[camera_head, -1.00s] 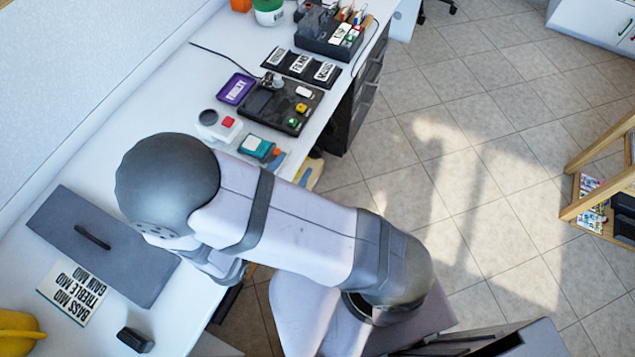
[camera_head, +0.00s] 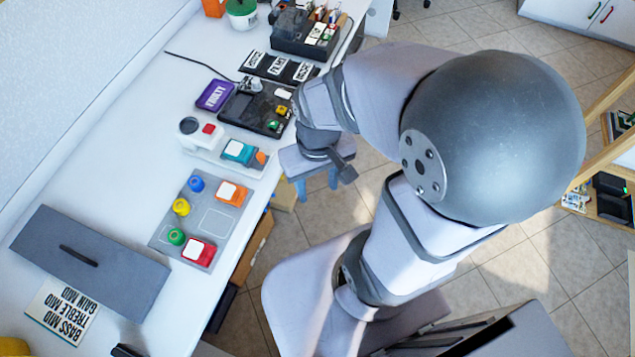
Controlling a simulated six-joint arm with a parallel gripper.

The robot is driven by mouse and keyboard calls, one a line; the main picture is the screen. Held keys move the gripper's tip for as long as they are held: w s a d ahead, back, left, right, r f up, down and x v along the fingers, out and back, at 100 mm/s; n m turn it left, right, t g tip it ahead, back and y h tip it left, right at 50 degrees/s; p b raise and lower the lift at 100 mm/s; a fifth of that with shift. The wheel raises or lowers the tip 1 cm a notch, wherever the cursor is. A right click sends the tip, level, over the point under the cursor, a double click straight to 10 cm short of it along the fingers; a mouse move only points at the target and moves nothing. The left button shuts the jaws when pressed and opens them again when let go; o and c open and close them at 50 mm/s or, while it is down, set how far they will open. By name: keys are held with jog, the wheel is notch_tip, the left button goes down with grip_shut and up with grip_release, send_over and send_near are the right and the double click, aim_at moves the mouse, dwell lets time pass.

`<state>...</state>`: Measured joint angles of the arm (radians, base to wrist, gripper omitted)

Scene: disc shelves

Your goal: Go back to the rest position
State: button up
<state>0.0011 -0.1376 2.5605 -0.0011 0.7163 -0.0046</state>
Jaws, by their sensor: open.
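My gripper (camera_head: 317,186) shows near the middle of the view, past the right edge of the white desk (camera_head: 120,180) and above the floor. Its two blue fingers point down and stand apart, with nothing visible between them. My arm is folded, with its large grey joint at the right, and it hides part of the floor and the desk's drawers.
A grey tray (camera_head: 190,235) with coloured knobs and blocks lies near the desk edge. Beyond it are a white device (camera_head: 205,150), a black board (camera_head: 245,108) and a black organiser (camera_head: 290,35). A grey lidded panel (camera_head: 110,270) lies at left. Wooden shelves (camera_head: 600,110) stand at right.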

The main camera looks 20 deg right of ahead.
notch_tip(320, 180, up, 7)
jog(key=p, duration=0.6)
jog(key=shift+f+p, duration=0.15)
jog(key=shift+p, duration=0.2)
